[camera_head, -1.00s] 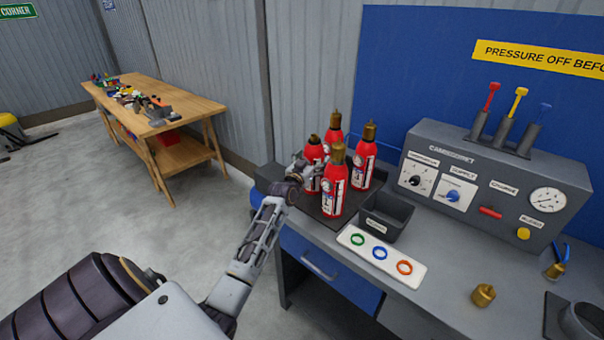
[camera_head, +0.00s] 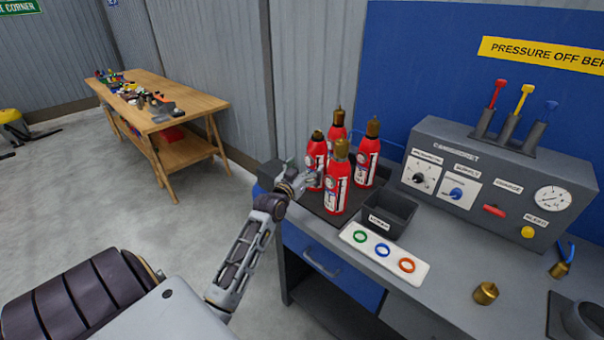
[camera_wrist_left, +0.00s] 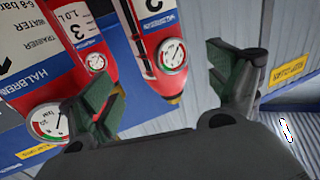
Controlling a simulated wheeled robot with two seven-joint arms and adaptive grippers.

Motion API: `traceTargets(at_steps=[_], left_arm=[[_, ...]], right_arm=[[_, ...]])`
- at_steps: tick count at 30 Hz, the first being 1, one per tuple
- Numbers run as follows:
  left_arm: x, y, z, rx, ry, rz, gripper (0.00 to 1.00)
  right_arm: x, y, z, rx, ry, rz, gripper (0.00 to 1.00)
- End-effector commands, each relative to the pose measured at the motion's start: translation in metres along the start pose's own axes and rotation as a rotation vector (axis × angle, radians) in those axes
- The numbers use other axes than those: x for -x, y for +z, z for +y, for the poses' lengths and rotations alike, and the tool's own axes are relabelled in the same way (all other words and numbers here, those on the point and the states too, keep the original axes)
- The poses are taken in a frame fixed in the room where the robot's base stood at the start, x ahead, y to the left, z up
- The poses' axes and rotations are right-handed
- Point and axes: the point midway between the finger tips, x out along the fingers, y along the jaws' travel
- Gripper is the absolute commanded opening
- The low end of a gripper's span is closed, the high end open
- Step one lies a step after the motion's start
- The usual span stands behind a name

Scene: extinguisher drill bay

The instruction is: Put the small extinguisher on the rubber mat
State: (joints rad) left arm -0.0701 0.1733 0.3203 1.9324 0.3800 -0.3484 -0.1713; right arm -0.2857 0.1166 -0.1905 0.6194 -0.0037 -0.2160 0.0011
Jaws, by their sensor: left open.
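Several red extinguishers with brass tops stand upright in a cluster on a dark flat pad (camera_head: 310,202) on the bench. The shortest, the small extinguisher (camera_head: 316,163), is at the cluster's left; a taller one (camera_head: 337,190) is in front. I cannot tell whether the dark pad is the rubber mat. My left gripper (camera_head: 308,182) is open, low at the left side of the cluster, close to the small extinguisher. In the left wrist view its spread green-padded fingers (camera_wrist_left: 165,70) have a red extinguisher body (camera_wrist_left: 160,45) with a gauge between and beyond them.
A dark open bin (camera_head: 388,217) and a white plate with coloured rings (camera_head: 385,258) lie right of the cluster. A control panel (camera_head: 495,190) stands behind. A brass fitting (camera_head: 485,294) stands at the front right. A wooden table (camera_head: 190,115) is far left.

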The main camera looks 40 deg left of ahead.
Motion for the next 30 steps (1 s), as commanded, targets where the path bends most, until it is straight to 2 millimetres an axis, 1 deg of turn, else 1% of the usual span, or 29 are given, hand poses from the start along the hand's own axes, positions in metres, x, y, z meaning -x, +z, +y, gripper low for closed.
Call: traceTargets(at_steps=[1, 6, 12, 23, 30], left_arm=[[0.005, 0.001, 0.000, -0.001, 0.000, -0.001, 0.90], [0.018, 0.001, 0.000, -0.001, 0.000, 0.000, 0.90], [0.026, 0.000, 0.000, 0.000, 0.000, 0.000, 0.90], [0.027, 0.000, 0.000, 0.000, 0.000, 0.000, 0.90], [0.027, 0.000, 0.000, 0.000, 0.000, 0.000, 0.90]], right_arm=[[0.000, 0.000, 0.000, 0.000, 0.000, 0.000, 0.00], [-0.001, 0.000, 0.000, 0.000, 0.000, 0.000, 0.00], [-0.001, 0.000, 0.001, 0.000, 0.001, 0.001, 0.00], [-0.001, 0.000, 0.009, 0.003, 0.009, 0.000, 0.00], [-0.001, 0.000, 0.009, 0.003, 0.009, 0.001, 0.00]])
